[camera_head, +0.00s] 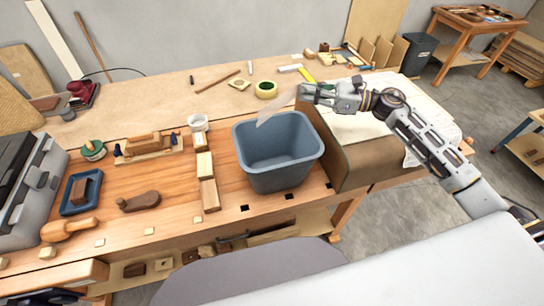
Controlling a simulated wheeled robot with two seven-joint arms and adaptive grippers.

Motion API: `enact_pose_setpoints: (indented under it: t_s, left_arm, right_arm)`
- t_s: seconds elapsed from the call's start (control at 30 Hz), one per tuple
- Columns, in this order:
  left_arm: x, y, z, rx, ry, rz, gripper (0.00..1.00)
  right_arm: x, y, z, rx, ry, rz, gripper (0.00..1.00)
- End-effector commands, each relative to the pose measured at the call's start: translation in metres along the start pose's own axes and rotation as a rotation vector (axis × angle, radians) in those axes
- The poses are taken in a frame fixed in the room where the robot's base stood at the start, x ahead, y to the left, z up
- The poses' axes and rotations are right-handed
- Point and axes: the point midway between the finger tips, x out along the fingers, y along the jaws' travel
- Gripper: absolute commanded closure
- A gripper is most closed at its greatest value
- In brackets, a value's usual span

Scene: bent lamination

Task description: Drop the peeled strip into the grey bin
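The grey bin (278,176), blue-grey and open at the top, stands on the wooden workbench. It looks empty inside. My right gripper (308,92) is beyond the bin's back right corner and above it in the picture. It appears shut on the right end of the peeled strip (278,106), a thin, pale, see-through piece. The strip slants down to the left from the fingers. Its free end overlaps the bin's back rim in the picture; I cannot tell whether it touches. My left gripper is not recognisable in view.
A tape roll (266,89) lies behind the bin. A dark bin (418,54) stands far right.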

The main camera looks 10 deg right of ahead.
Motion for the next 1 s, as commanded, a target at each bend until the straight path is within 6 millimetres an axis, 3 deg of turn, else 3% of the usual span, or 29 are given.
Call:
enact_pose_setpoints:
  t_s: [0.27,0.7,1.0]
  left_arm:
    - [0.003,0.000,-0.001,0.000,0.001,0.000,0.60]
    - [0.011,-0.001,-0.003,0.000,0.005,-0.001,0.60]
    - [0.014,-0.001,-0.003,0.000,0.005,-0.001,0.60]
  right_arm:
    - [0.000,-0.001,-0.012,0.003,0.000,0.000,1.00]
    - [-0.001,-0.002,-0.049,0.003,0.000,0.000,1.00]
    - [-0.001,-0.002,-0.060,0.001,0.000,0.000,1.00]
